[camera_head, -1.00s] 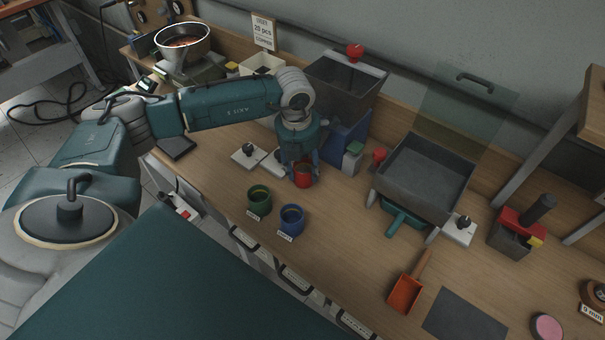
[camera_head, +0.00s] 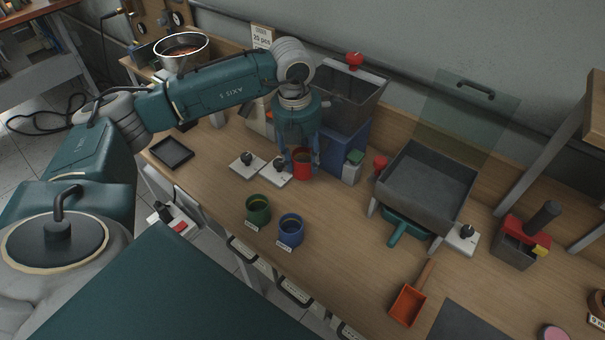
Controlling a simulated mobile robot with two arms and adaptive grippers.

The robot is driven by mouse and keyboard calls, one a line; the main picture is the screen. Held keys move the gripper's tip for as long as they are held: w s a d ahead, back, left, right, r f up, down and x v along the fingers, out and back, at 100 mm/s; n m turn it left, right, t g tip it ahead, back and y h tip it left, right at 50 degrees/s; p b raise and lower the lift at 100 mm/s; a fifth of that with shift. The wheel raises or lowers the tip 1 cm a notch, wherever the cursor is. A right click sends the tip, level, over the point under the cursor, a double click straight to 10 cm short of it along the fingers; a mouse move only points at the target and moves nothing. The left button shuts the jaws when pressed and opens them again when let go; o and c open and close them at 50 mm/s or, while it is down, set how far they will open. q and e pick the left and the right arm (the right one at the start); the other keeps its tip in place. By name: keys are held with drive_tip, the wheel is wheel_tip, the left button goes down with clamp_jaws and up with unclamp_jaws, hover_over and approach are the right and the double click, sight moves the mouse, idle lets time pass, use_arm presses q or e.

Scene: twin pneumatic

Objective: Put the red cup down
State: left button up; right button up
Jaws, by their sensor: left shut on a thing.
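The red cup (camera_head: 302,162) is upright between the fingers of my left gripper (camera_head: 301,165), at the front of the blue hopper machine. My left gripper points down and is shut on the cup. I cannot tell whether the cup's base touches the table. My right gripper is not in view.
A green cup (camera_head: 258,209) and a blue cup (camera_head: 291,230) stand near the table's front edge. White switch plates (camera_head: 248,165) lie left of the red cup. The blue machine (camera_head: 345,140) is close on the right. Bare wood (camera_head: 345,215) lies in front.

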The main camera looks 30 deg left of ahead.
use_arm(q)
wheel_tip(320, 180, up, 13)
drive_tip(key=b, duration=0.2)
drive_tip(key=s+d+f+m+g, duration=0.1)
drive_tip(key=s+d+f+m, duration=0.2)
drive_tip(key=m, duration=0.8)
drive_tip(key=s+d+f+m+g, duration=0.1)
drive_tip(key=s+d+f+m, duration=0.2)
drive_tip(key=m, duration=0.9)
drive_tip(key=s+d+f+m, duration=0.3)
drive_tip(key=s+d+m, duration=0.4)
drive_tip(key=m, duration=0.5)
drive_tip(key=shift+s+d+f+g, duration=0.25)
drive_tip(key=shift+s+g, duration=0.15)
drive_tip(key=shift+s, duration=0.7)
